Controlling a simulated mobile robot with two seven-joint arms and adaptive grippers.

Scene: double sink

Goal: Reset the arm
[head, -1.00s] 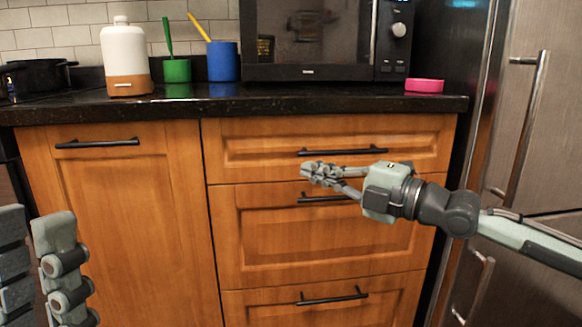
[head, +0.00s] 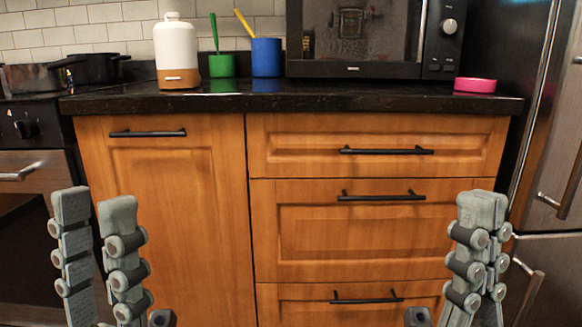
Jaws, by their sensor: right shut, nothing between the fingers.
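My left gripper (head: 94,208) points upward at the lower left of the head view. Its two grey fingers stand apart with a gap between them, open and empty. My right gripper (head: 481,208) points upward at the lower right, in front of the drawers. Its fingers are together, shut with nothing between them. Both grippers are clear of the counter. The rest of both arms is mostly below the picture.
A wooden cabinet with a door (head: 180,215) and several drawers (head: 350,225) stands ahead. The dark counter (head: 300,100) holds a white-brown bottle (head: 177,50), green cup (head: 222,66), blue cup (head: 266,58), microwave (head: 350,45) and pink dish (head: 475,85). A fridge (head: 560,120) is right, an oven (head: 30,200) left.

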